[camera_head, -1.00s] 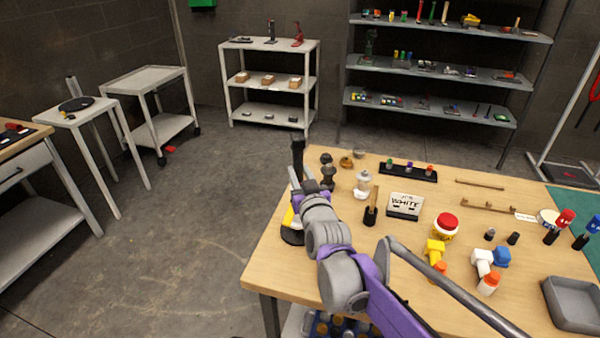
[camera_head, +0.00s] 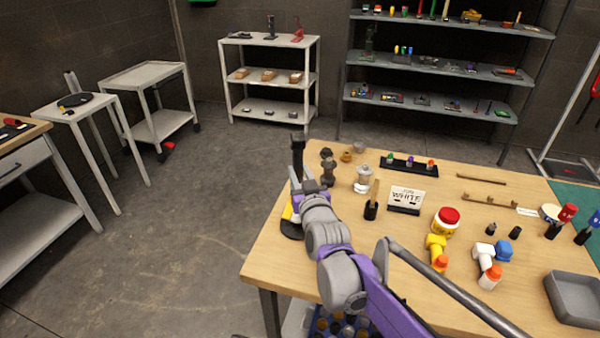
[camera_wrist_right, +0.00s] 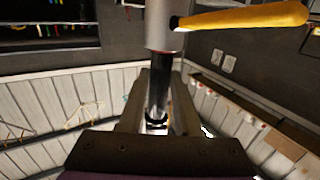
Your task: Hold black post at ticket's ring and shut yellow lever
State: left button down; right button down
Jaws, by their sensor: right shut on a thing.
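The black post (camera_head: 298,155) stands near the table's left edge, its top above my right gripper (camera_head: 298,187). In the right wrist view, my right gripper (camera_wrist_right: 157,103) is shut on the dark post (camera_wrist_right: 158,95), with a finger on each side. A pale band shows low between the fingers; its colour is unclear. The yellow lever (camera_wrist_right: 245,18) sticks out to the right from a grey collar (camera_wrist_right: 160,28) on the post. In the head view, my arm hides most of the post's lower part. The ticket (camera_head: 406,199) is a white card reading "WHITE". My left gripper is out of view.
A glass jar (camera_head: 362,180) and a wooden-handled tool (camera_head: 372,200) stand right of my gripper. Dark turned pieces (camera_head: 328,174) stand close behind it. Yellow and white fittings and a grey tray (camera_head: 575,300) lie farther right.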

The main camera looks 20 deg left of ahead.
jog(key=shift+f, duration=0.45)
jog(key=c, duration=0.5)
grip_release()
jog(key=shift+s, duration=0.1)
